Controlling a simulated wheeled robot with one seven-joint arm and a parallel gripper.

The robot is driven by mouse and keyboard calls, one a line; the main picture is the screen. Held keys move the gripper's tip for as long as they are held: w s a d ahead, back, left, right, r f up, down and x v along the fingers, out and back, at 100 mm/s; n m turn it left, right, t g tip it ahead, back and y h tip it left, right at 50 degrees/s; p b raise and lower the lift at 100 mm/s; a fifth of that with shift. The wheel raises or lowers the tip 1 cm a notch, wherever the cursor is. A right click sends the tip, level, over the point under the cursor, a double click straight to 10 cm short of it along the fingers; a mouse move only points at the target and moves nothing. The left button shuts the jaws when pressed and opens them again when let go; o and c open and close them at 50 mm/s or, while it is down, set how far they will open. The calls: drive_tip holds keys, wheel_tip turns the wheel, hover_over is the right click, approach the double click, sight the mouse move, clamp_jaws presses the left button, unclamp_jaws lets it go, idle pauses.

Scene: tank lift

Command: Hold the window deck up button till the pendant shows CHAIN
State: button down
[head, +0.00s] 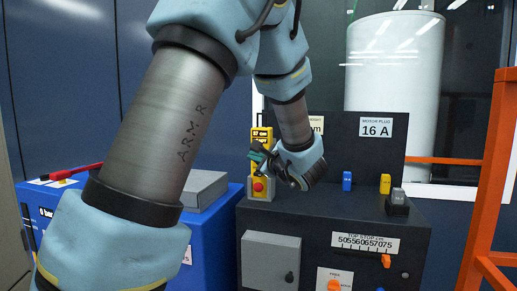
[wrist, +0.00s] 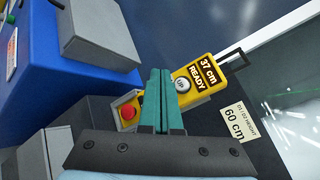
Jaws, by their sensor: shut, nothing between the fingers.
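The yellow pendant (wrist: 222,68) stands on the dark cabinet; its display reads "37 cm READY" in the wrist view. It also shows in the head view (head: 262,134), partly behind my gripper. Its white button marked UP (wrist: 183,86) lies just right of my fingertips in the wrist view. The fingers hide part of the pendant.
A height sign (wrist: 234,122) reads 60 cm. The dark cabinet (head: 330,215) carries blue and yellow plugs (head: 385,184) and a "16 A" sign (head: 376,127). A blue box (head: 212,235) stands left, an orange frame (head: 490,170) right. A white tank (head: 393,75) stands behind.

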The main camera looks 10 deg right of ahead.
drive_tip(key=w, duration=0.1)
drive_tip(key=w+d, duration=0.2)
drive_tip(key=shift+w, duration=0.35)
drive_tip(key=shift+w, duration=0.1)
idle(1.8)
drive_tip(key=shift+w+d+b, duration=0.15)
drive_tip(key=shift+w+b, duration=0.1)
drive_tip(key=shift+b, duration=0.1)
